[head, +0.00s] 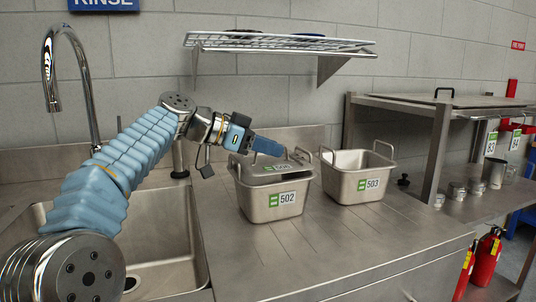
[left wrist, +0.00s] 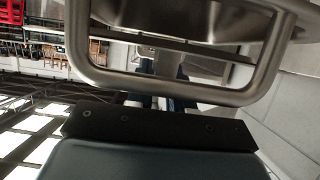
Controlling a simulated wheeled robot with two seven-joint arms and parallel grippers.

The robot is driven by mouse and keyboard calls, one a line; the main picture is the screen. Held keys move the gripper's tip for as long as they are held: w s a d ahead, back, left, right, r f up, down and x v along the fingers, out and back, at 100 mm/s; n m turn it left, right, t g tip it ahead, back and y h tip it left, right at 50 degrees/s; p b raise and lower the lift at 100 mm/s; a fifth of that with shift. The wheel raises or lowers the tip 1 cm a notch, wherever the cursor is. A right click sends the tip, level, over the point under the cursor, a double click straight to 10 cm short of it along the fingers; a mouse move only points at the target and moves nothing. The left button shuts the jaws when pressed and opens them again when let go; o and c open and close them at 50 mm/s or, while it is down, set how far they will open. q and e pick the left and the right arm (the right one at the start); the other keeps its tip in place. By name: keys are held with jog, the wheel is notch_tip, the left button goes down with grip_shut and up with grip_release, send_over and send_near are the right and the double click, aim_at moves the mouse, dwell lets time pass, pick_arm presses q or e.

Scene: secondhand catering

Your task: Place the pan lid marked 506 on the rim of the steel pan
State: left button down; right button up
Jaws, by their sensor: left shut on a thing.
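The lid marked 506 (head: 290,177) is a flat steel lid with a green and white label. It lies at the top opening of the steel pan marked 502 (head: 254,204). Whether it rests on the rim or hovers just over it, I cannot tell. My left gripper (head: 281,151) reaches in from the left above this pan and is shut on the lid; its fingers hide the grip point. In the left wrist view a steel loop handle (left wrist: 180,96) is close in front of my dark finger (left wrist: 155,128); whose handle it is, I cannot tell. My right gripper is out of view.
A second steel pan marked 503 (head: 346,186), open, stands just right on the counter (head: 335,240). The sink (head: 165,270) and tap (head: 82,95) are at left. A wire wall shelf (head: 280,42) hangs above. A steel shelf unit (head: 437,140) with small pots stands at right.

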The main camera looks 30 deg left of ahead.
pick_arm(q)
jog(key=shift+s+f, duration=0.1)
jog(key=shift+f, duration=0.65)
jog(key=c, duration=1)
grip_release()
jog(key=shift+s, duration=0.1)
jog(key=v, duration=1.2)
